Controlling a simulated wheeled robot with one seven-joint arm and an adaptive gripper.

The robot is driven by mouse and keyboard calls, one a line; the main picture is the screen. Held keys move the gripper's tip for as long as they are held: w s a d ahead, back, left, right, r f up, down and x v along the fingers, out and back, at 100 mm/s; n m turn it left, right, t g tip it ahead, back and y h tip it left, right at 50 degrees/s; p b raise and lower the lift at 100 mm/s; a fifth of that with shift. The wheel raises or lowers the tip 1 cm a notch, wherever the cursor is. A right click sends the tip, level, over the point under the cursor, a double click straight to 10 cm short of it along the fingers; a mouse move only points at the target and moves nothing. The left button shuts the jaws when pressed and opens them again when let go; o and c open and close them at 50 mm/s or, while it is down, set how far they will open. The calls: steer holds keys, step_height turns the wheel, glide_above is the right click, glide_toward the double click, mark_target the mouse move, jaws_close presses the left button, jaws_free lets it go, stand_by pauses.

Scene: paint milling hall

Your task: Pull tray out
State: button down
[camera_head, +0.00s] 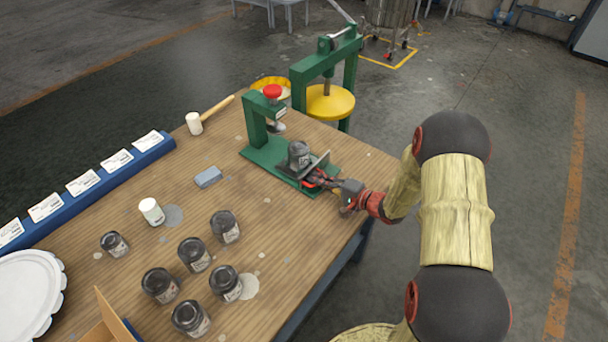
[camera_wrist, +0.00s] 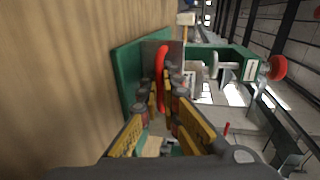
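A small metal tray (camera_head: 318,163) sits on the green base of a bench press (camera_head: 262,147) near the table's right edge. A dark jar (camera_head: 299,155) stands at the tray. The tray's red handle (camera_wrist: 162,77) points toward my gripper (camera_head: 322,181). In the wrist view, my gripper (camera_wrist: 165,88) has its two fingers on either side of this handle, close to it. I cannot tell whether the pads touch it. The tray's upright plate (camera_wrist: 150,55) shows behind the handle. My fingers hide part of the tray front.
Several dark jars (camera_head: 194,254) and a white-capped jar (camera_head: 152,211) stand on the wooden table's left part. A larger green press (camera_head: 328,90) stands beyond the table. The table's front right is clear.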

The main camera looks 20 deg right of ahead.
steer(key=v, duration=0.2)
steer(key=f+v, duration=0.1)
steer(key=v, duration=0.1)
steer(key=shift+s+d+b, duration=0.3)
steer(key=shift+s, duration=0.1)
steer(key=shift+s+d, duration=0.1)
steer(key=shift+s, duration=0.15)
steer(key=shift+f, duration=0.15)
steer(key=c, duration=2.3)
jaws_free()
steer(key=shift+s+d, duration=0.15)
steer(key=shift+d, duration=0.05)
steer(key=v, duration=1.2)
